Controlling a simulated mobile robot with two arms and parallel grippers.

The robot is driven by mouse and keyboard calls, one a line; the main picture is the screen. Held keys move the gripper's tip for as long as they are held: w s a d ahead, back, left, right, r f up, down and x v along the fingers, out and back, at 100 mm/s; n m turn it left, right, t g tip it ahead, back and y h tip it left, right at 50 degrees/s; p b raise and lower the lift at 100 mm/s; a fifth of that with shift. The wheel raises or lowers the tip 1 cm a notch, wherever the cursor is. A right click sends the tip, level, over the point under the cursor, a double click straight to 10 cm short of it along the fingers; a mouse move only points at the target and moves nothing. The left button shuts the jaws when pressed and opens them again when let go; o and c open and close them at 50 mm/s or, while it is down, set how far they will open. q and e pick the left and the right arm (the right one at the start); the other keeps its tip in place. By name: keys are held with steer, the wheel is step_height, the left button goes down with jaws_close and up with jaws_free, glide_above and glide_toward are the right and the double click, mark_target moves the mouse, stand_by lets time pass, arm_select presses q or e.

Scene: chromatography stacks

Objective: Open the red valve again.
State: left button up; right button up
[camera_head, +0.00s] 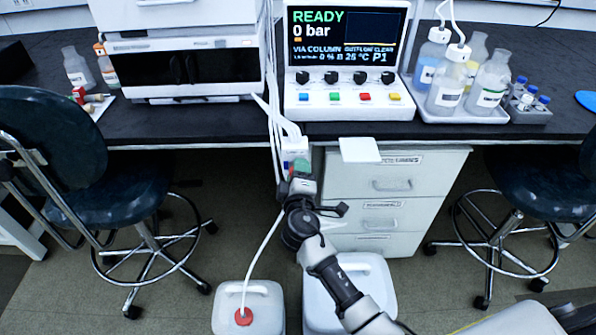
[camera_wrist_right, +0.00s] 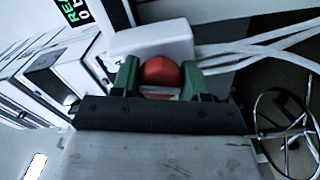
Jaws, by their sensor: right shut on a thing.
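The red valve (camera_wrist_right: 160,71) shows in the right wrist view as a round red knob in front of a white block (camera_wrist_right: 150,38). My right gripper (camera_wrist_right: 158,75) has its green fingers on either side of the knob and is shut on it. In the head view my right gripper (camera_head: 299,168) is at the white block (camera_head: 294,148) below the bench's front edge, where white tubes come down. The red knob is hidden there behind the gripper. How far the valve is turned cannot be told. My left gripper is not in view.
The screen (camera_head: 343,38) reads READY and 0 bar. A tray (camera_head: 462,108) of bottles stands right of it. White drawers (camera_head: 390,190) stand right of my gripper. A white canister (camera_head: 249,300) with a red cap is on the floor. Stools (camera_head: 75,150) stand at both sides.

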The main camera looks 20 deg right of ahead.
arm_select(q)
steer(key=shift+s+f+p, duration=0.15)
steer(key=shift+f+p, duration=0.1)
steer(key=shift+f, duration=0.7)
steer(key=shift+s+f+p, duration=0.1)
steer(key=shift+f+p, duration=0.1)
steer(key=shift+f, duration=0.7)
arm_select(e)
steer(key=shift+f+n, duration=0.1)
steer(key=shift+n, duration=1.6)
steer(key=o, duration=0.9)
steer(key=shift+s+a, duration=0.1)
steer(key=shift+s, duration=0.05)
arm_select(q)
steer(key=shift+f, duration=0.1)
arm_select(e)
steer(key=v, duration=1)
steer(key=shift+s, duration=0.3)
